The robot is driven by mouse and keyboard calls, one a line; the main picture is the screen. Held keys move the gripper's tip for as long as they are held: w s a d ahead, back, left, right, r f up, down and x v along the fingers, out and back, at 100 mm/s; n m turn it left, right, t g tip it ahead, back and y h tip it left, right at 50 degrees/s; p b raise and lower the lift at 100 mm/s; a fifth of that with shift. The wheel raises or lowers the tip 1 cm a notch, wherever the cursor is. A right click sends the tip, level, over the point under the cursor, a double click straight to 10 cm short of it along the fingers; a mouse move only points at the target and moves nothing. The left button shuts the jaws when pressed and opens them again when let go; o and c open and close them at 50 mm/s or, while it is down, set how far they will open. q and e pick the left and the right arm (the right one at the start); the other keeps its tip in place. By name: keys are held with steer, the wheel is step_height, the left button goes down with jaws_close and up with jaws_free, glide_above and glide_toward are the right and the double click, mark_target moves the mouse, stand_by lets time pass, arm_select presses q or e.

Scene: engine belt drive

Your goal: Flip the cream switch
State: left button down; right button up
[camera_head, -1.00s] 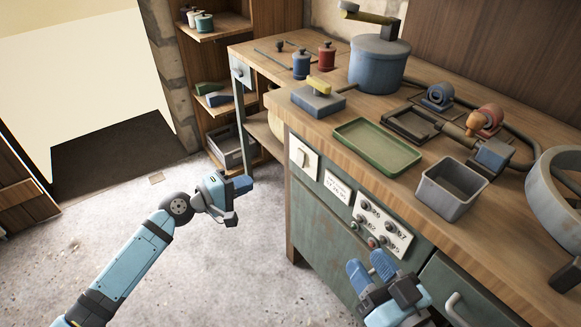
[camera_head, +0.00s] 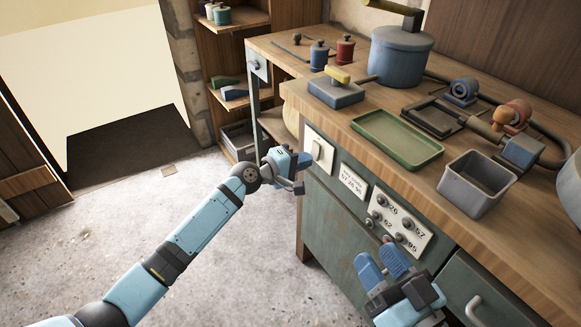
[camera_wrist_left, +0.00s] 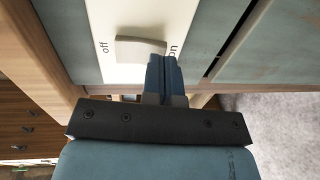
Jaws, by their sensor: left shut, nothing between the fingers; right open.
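The cream switch (camera_head: 318,149) is a rocker on a pale plate on the front of the green cabinet, just under the bench top. In the left wrist view the rocker (camera_wrist_left: 140,50) sits between the words "off" and "on". My left gripper (camera_head: 302,160) is shut and empty beside the plate. In the left wrist view its closed fingertips (camera_wrist_left: 164,60) are at the "on" end of the rocker, partly covering that word; I cannot tell whether they touch. My right gripper (camera_head: 383,262) is open in front of the cabinet, below the knob panel.
A panel with several knobs (camera_head: 400,222) and a label plate (camera_head: 353,182) are right of the switch. A green tray (camera_head: 398,140) and a grey bin (camera_head: 474,184) stand on the bench. A drawer handle (camera_head: 474,308) sticks out lower right. The floor at left is clear.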

arm_select(q)
steer(key=shift+w+d, duration=0.15)
steer(key=shift+d, duration=0.05)
arm_select(e)
steer(key=shift+f, duration=0.15)
arm_select(q)
steer(key=shift+w+d+f+h+b, duration=0.15)
steer(key=shift+h+b, duration=0.15)
steer(key=shift+b, duration=0.75)
arm_select(e)
step_height(320, 180, down, 3)
steer(key=shift+w+a+g, duration=0.1)
steer(key=shift+g, duration=0.6)
